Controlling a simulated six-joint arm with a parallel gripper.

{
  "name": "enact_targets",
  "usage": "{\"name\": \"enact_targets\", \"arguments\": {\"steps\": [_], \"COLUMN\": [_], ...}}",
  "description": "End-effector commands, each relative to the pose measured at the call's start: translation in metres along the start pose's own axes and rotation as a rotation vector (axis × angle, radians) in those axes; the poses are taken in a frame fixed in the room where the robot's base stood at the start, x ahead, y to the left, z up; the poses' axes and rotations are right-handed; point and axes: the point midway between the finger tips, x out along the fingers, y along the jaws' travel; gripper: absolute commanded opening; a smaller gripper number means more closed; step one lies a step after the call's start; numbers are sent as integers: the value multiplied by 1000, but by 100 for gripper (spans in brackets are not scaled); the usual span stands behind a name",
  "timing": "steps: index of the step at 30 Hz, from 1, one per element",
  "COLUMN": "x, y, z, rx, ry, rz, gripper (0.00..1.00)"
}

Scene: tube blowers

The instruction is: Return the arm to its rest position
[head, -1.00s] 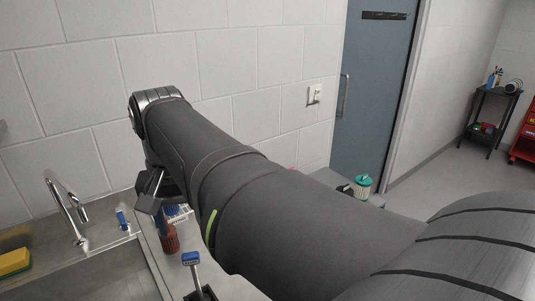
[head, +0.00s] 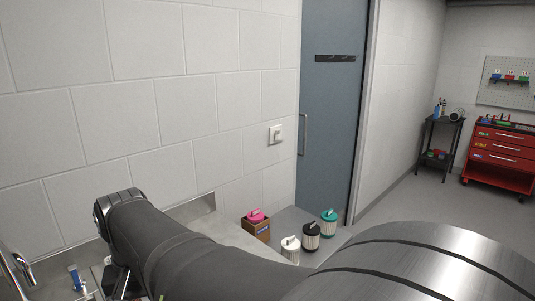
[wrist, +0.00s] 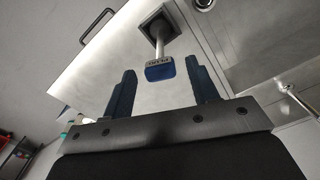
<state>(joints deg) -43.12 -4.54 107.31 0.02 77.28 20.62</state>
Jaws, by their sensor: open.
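My gripper (wrist: 161,70) is open in the wrist view, its two dark blue fingers apart. Nothing is held between them. A blue-headed tool (wrist: 159,70) with a pale shaft stands in a dark square holder (wrist: 157,25) on the counter, beyond the fingertips and in line with the gap. In the head view my dark grey arm reaches from lower right to lower left. Its far end is low at the left, and the fingers there are mostly hidden by the arm and the frame's lower edge.
A faucet (head: 15,267) and a blue item (head: 75,278) are at lower left. Beyond my arm stand white (head: 290,250), black (head: 311,236) and teal (head: 328,223) lidded canisters, beside a brown box (head: 256,228) with a pink-topped thing. A wall is behind; open floor lies right.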

Motion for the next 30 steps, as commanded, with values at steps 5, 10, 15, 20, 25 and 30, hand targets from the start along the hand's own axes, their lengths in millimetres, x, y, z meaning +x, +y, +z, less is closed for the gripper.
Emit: {"name": "enact_targets", "arguments": {"steps": [5, 10, 15, 20, 25, 30], "x": [36, 18, 5, 2, 2, 6], "y": [0, 0, 0, 0, 0, 0], "z": [1, -1, 0, 0, 0, 0], "rx": [0, 0, 0, 0, 0, 0], "ry": [-4, 4, 2, 1, 0, -1], "rz": [2, -1, -1, 0, 0, 0], "gripper": [54, 54, 54, 54, 54, 54]}}
